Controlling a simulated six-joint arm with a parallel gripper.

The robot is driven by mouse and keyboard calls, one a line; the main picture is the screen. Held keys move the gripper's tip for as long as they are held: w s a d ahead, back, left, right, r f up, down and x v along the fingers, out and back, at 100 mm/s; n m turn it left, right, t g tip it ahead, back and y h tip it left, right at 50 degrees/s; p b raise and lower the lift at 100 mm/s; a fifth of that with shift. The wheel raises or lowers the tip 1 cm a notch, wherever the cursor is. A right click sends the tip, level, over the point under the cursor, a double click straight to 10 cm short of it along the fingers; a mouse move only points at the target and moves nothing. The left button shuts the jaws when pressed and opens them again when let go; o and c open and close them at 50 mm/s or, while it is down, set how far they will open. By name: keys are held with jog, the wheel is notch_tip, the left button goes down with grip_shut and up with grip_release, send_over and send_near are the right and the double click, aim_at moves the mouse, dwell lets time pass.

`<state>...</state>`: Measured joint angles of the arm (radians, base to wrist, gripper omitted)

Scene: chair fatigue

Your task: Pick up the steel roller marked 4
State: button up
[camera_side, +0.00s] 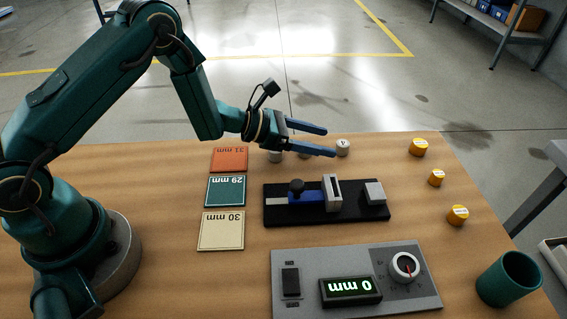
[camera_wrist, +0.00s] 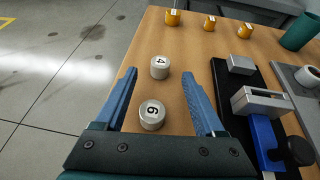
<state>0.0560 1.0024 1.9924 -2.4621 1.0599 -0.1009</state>
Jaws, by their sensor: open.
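The steel roller marked 4 (camera_wrist: 160,67) stands upright on the wooden table. In the wrist view it shows between and beyond my fingertips; in the side view this roller (camera_side: 343,147) is just right of the lower fingertip. My gripper (camera_side: 330,141) is open and empty, its fingers pointing right above the table. In the wrist view my gripper (camera_wrist: 159,73) also frames a second steel roller, marked with what looks like a 6 (camera_wrist: 152,115), nearer the palm. In the side view the fingers partly hide this second roller.
Another grey roller (camera_side: 275,157) stands below my gripper. A black fixture (camera_side: 325,214) with a blue slide lies in front. Several yellow-orange rollers (camera_side: 418,147) stand at the right. Coloured mm plates (camera_side: 221,231), a grey gauge panel (camera_side: 290,300) and a green cup (camera_side: 508,280) are also there.

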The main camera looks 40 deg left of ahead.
aim_at(343, 145)
jog(key=shift+x, duration=2.1)
jog(key=shift+r, duration=0.1)
grip_shut()
